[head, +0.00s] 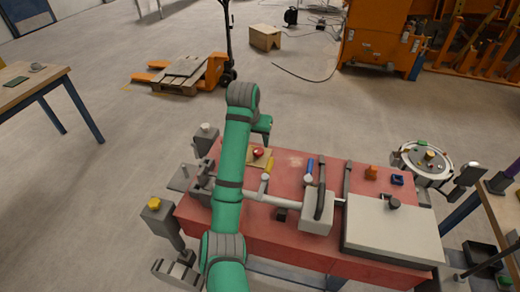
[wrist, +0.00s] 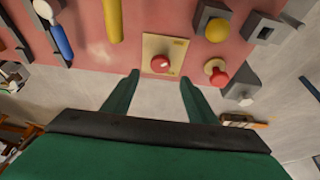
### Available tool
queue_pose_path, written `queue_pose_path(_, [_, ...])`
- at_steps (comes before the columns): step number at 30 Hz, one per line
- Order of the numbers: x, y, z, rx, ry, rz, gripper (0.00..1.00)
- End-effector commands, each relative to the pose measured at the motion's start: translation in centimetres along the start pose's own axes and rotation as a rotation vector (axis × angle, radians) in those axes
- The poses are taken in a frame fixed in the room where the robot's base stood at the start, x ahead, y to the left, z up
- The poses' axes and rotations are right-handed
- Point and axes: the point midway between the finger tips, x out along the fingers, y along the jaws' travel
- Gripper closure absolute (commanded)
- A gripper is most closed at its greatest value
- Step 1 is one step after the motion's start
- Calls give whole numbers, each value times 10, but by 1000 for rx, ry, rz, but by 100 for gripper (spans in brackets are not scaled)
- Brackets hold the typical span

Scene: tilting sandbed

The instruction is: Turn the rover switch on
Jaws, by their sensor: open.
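A red round knob (wrist: 160,63) sits on a beige plate (wrist: 178,47) on the red bench top; I cannot tell for sure that this is the rover switch. It also shows in the head view (head: 258,152), near the bench's far edge. My gripper (wrist: 159,80) is open and empty, its two green fingers apart with the knob between and just beyond the tips in the wrist view. I cannot tell how far above the knob the fingers are. In the head view my gripper (head: 262,124) is partly hidden by my arm.
Beside the plate are a second red knob (wrist: 217,74), a yellow knob (wrist: 217,30) on a grey block and a yellow bar (wrist: 113,20). A blue-handled tool (wrist: 61,42) lies further left. The red bench (head: 335,172) carries a white box (head: 392,230). Open floor lies beyond.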

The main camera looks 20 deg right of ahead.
Motion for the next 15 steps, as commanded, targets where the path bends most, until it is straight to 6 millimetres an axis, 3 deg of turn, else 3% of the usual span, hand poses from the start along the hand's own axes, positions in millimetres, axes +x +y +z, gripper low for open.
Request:
queue_pose_path(9, [57,-1,1,-2,-2,0,48])
queue_pose_path(15, [80,0,1,0,-1,1,48])
